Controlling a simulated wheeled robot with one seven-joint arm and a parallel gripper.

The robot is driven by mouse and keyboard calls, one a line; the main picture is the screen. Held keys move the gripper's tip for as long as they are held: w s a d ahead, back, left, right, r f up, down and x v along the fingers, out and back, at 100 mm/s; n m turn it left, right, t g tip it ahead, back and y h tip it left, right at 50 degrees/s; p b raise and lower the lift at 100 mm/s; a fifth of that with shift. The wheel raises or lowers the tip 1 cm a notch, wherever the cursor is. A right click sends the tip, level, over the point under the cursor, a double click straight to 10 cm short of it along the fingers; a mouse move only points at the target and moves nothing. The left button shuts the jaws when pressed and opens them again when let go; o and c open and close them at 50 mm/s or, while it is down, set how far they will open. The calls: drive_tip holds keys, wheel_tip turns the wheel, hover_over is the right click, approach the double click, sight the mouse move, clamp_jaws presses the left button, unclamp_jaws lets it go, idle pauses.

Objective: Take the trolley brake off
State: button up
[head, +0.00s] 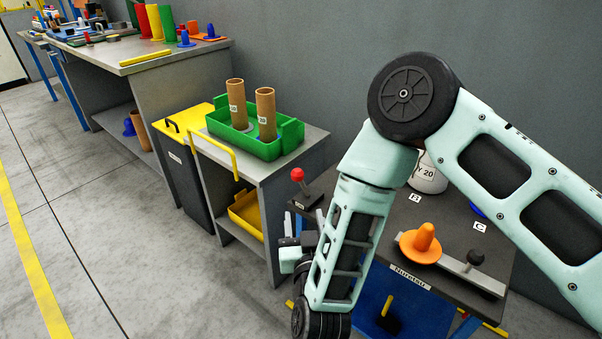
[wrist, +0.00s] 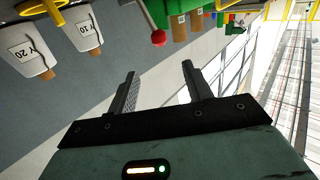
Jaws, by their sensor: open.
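The trolley (head: 262,176) is a grey cart with a yellow handle (head: 212,152), standing left of the dark worktable. A lever with a red ball knob (head: 297,175) rises from a dark base at the table's left corner, beside the trolley. I cannot tell whether it is the trolley brake. A red ball on a grey rod also shows in the wrist view (wrist: 158,38), beyond my fingers. My gripper (wrist: 158,72) is open, with nothing between its fingers and apart from the ball. In the head view my forearm hides part of the table's left side.
A green tray (head: 290,140) with two brown tubes (head: 266,112) stands on the trolley, and a yellow bin (head: 246,212) sits on its lower shelf. The floor at left is clear.

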sight(298, 176)
drive_tip(key=w, duration=0.5)
drive_tip(key=w+a, duration=0.1)
drive_tip(key=w, duration=0.5)
drive_tip(key=w+a, duration=0.1)
drive_tip(key=w, duration=0.4)
drive_tip(key=shift+w+r, duration=0.1)
drive_tip(key=shift+w, duration=0.15)
clamp_jaws()
drive_tip(key=shift+r+p, duration=0.1)
drive_tip(key=shift+p, duration=0.2)
